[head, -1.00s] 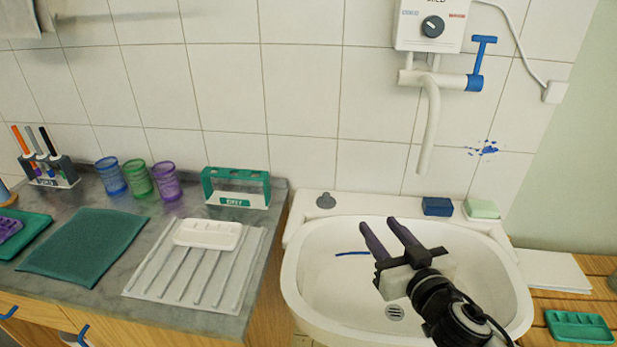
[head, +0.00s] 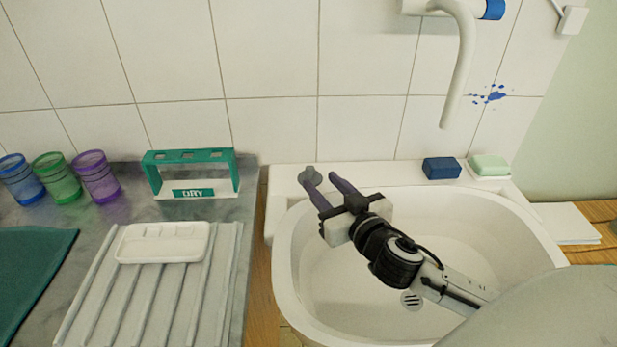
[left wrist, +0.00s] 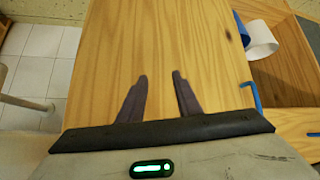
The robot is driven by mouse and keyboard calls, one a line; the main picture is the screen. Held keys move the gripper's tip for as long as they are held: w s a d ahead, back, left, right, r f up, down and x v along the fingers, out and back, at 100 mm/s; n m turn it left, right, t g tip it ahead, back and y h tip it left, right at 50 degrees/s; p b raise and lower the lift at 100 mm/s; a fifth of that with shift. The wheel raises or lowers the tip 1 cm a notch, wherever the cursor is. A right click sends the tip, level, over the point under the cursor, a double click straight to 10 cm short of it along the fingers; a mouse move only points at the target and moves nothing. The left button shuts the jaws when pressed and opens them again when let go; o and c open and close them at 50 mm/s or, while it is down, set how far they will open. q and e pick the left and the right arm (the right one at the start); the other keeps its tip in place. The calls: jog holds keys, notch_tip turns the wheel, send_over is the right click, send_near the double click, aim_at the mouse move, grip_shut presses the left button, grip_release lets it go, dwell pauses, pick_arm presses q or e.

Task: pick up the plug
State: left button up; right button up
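The plug (head: 309,171), a small grey stopper with a knob, sits on the back left ledge of the white sink (head: 284,260). My right gripper (head: 320,177) reaches in over the basin from the lower right. Its two dark purple fingers are apart and empty. Their tips are at the plug in the picture, with the left finger partly covering it; I cannot tell whether they touch it. My left gripper (left wrist: 160,76) shows only in the left wrist view, open and empty in front of a wooden cabinet surface (left wrist: 155,40).
A blue block (head: 441,168) and a green soap (head: 489,165) lie on the ledge to the right. The tap spout (head: 459,80) hangs above. Left stand a ridged drainer (head: 95,320), a white palette (head: 163,243) and a green rack (head: 190,157).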

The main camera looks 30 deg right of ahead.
aim_at(312, 170)
jog(key=shift+x, duration=1.25)
jog(key=x, duration=0.4)
jog(key=shift+w+d+r+p, duration=0.1)
jog(key=shift+d+r+p, duration=0.05)
jog(key=shift+r+p, duration=0.2)
jog(key=shift+w+f, duration=0.2)
jog(key=shift+w, duration=0.25)
grip_shut()
